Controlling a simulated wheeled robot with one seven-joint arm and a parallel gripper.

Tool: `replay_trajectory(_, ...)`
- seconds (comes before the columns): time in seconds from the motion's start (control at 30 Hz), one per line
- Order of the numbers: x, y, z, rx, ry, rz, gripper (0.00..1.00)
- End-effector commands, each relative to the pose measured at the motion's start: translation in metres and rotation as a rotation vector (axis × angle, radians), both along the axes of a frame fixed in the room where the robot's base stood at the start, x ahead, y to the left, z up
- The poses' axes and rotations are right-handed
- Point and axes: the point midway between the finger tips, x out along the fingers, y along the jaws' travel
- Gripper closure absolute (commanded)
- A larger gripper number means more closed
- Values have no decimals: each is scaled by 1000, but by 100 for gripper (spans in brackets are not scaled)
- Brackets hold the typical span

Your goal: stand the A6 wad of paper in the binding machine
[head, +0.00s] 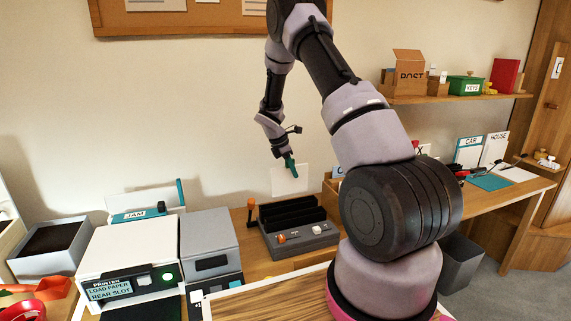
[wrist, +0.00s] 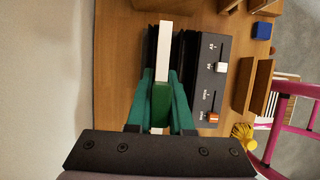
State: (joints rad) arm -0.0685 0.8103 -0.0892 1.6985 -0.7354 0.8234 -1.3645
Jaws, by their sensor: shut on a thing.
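My gripper (head: 290,163) is shut on a white wad of paper (head: 290,181) and holds it upright, hanging below the fingers. In the wrist view the wad (wrist: 164,50) shows edge-on as a narrow white strip between the green fingers (wrist: 160,100). The binding machine (head: 305,236) is a dark grey unit with black slots, an orange-topped lever at its left and an orange knob in front. In the head view the wad is just above its back edge. In the wrist view the machine's slider panel (wrist: 209,80) lies right of the wad. The wad's lower edge is hidden there.
A printer (head: 128,262) and a grey box-shaped machine (head: 210,250) stand left of the binding machine. A wall shelf (head: 455,97) holds boxes at the right. A blue block (wrist: 262,30) and a yellow item (wrist: 243,132) show in the wrist view.

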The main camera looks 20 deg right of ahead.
Motion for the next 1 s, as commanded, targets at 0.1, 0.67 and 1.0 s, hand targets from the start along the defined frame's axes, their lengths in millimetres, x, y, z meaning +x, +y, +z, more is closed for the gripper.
replay_trajectory(0.1, 0, 0, 0, 0, 0, 0, 100)
replay_trajectory(0.67, 0, 0, -8, -2, 1, 0, 100)
replay_trajectory(1.0, 0, 0, -39, -3, 2, 0, 100)
